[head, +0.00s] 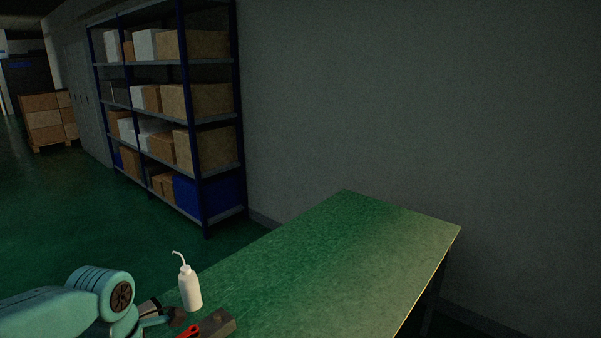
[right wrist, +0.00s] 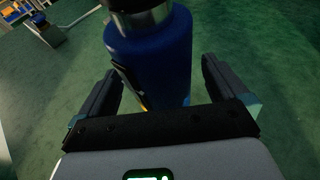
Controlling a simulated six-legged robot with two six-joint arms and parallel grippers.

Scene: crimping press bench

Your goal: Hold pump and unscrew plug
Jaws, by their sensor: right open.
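In the right wrist view a blue cylinder (right wrist: 150,62) with a metal collar and dark top stands between the spread fingers of my right gripper (right wrist: 160,85). Gaps show on both sides, so the fingers do not appear closed on it. I cannot tell whether it is the pump. My left gripper (head: 165,314) is low in the head view, beside a white squeeze bottle (head: 190,290) and a grey block (head: 217,322). Its fingers are small and dark, and I cannot tell their opening. No plug is clearly recognisable.
The green bench top (head: 330,255) is clear to the right and back. A red object (head: 188,331) lies by the grey block. A shelf with boxes (head: 203,100) stands against the wall behind. Green floor shows around the blue cylinder.

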